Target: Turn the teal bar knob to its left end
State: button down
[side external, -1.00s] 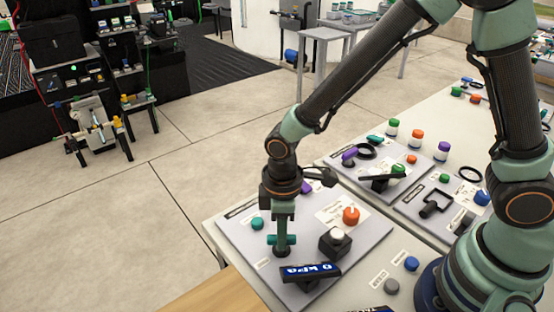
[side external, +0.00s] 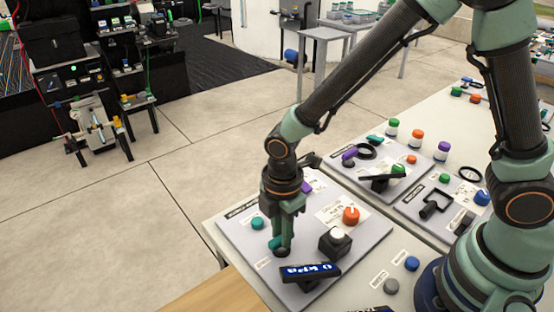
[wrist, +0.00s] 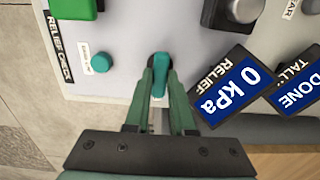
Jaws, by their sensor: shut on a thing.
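The teal bar knob (wrist: 160,72) stands on a light grey panel (wrist: 122,90). In the wrist view its bar points nearly straight up the picture, and the lower part sits between my fingers. My gripper (wrist: 160,95) is shut on the knob, with one green finger on each side. In the side view my gripper (side external: 281,246) points down at the panel, and only a bit of the teal knob (side external: 274,243) shows past the fingers. The ends of the knob's travel are not readable.
A black display (side external: 310,272) reading 0 kPa stands close beside the knob. A black box with a white button (side external: 337,236), an orange knob (side external: 351,215) and a round teal button (side external: 257,223) share the panel. Other panels with knobs lie behind.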

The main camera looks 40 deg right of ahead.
jog(key=shift+r, duration=0.1)
dwell(0.3)
jog(key=c, duration=0.8)
grip_release()
jog(key=shift+o, duration=0.2)
notch_tip(320, 180, up, 12)
jog(key=s+d+r+m+t, duration=0.1)
jog(key=d+r+m, duration=0.3)
jog(key=d+m, duration=0.4)
jog(key=s+d+r+m+t, duration=0.2)
jog(key=d+r+m+t, duration=0.2)
jog(key=d+m, duration=0.5)
jog(key=shift+d+r+m+t, duration=0.3)
jog(key=shift+r+m, duration=0.1)
jog(key=shift+m, duration=0.1)
